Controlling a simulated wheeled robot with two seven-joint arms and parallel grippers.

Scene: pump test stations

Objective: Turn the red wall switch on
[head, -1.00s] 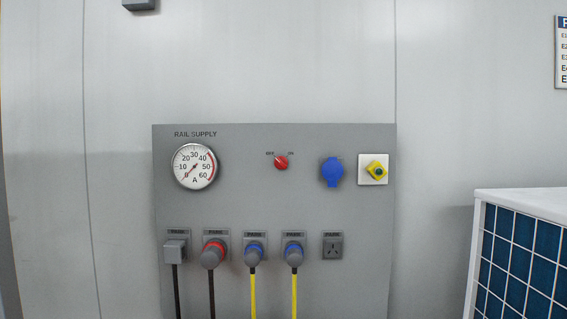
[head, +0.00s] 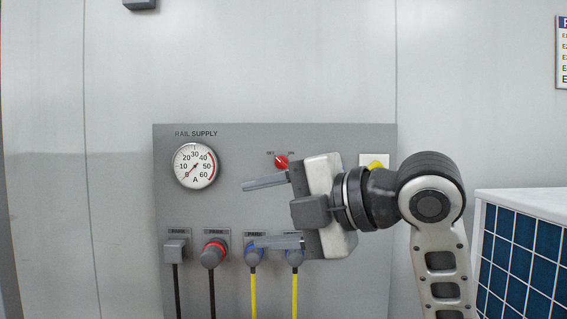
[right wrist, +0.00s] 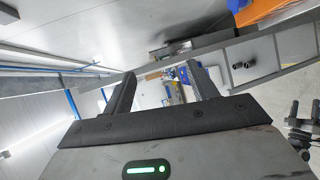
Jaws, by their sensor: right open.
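The red switch (head: 281,161) is a small round knob on the grey wall panel (head: 235,210), between OFF and ON marks. Its pointer seems to lean toward the OFF side. My right gripper (head: 262,213) is open and empty in front of the panel, its fingers pointing left. The upper finger shows just below the switch and the lower finger in front of the blue plugs. I cannot tell how far it is from the panel. In the right wrist view the two fingers (right wrist: 162,88) are apart with nothing between them. My left gripper is not in view.
A dial gauge (head: 195,166) is at the panel's upper left. Along the bottom are a grey plug (head: 175,250), a red plug (head: 212,254) and blue plugs with yellow cables (head: 253,285). A white cabinet with a blue grid (head: 520,250) stands at the right.

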